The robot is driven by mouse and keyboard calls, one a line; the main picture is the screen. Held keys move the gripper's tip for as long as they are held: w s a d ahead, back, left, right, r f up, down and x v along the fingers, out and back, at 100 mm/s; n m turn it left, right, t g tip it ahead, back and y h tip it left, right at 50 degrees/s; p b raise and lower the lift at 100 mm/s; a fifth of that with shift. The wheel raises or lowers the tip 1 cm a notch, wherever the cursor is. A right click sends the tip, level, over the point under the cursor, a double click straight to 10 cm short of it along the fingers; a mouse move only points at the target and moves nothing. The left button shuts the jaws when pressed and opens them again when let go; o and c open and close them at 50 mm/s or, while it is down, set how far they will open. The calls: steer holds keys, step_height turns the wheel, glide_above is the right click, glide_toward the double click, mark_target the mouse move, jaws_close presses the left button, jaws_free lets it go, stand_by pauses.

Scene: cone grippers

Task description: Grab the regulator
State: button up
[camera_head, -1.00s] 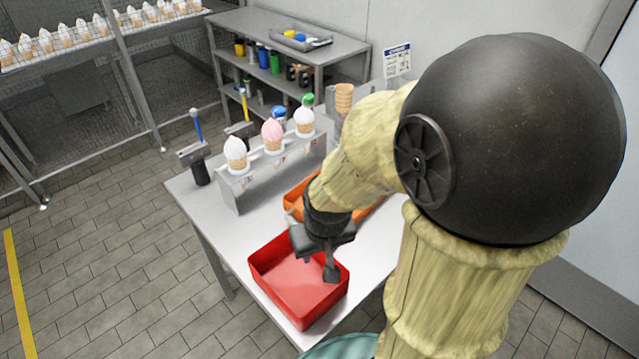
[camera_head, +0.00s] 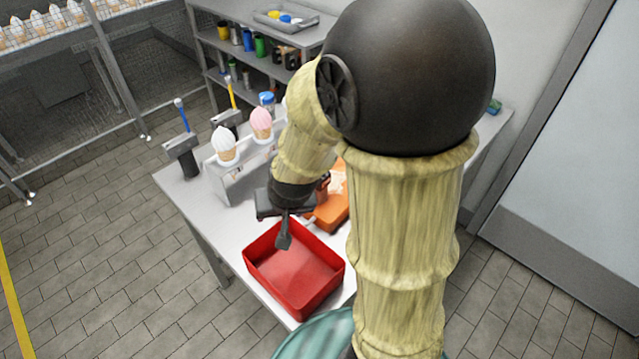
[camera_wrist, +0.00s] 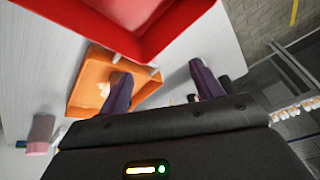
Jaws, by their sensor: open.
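I cannot make out a regulator for certain in either view. My gripper (camera_head: 290,230) is open and empty, above the back edge of the red tray (camera_head: 263,279). In the wrist view its two dark fingers stand wide apart (camera_wrist: 161,72). An orange tray (camera_head: 327,217) lies behind the red one, partly hidden by my arm. It holds a pale thing (camera_head: 338,182) whose shape I cannot tell. In the wrist view the orange tray (camera_wrist: 92,70) is partly behind the left finger, and the red tray (camera_wrist: 165,30) is at the top.
A cone rack with a white cone (camera_head: 225,144) and a pink cone (camera_head: 261,124) stands on the table's left side. Dark stands with blue (camera_head: 182,115) and yellow handles are nearby. A shelf (camera_head: 290,40) with bottles stands behind. The red tray is empty.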

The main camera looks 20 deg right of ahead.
mark_target(320, 187)
steer(key=w+m+t+h+p, duration=0.3)
steer(key=w+m+h, duration=0.35)
steer(key=w, duration=0.35)
steer(key=s+m+h, duration=0.1)
steer(key=h, duration=0.1)
steer(key=s+d+m+g+h, duration=0.1)
steer(key=s+h, duration=0.1)
steer(key=s+m+h+p, duration=0.1)
steer(key=m+h, duration=0.1)
steer(key=shift+s+d+g+h, duration=0.2)
steer(key=shift+d+g+h, duration=0.1)
steer(key=shift+d, duration=0.1)
steer(key=x, duration=1.2)
steer(key=shift+w+f, duration=0.1)
steer(key=shift+f, duration=0.05)
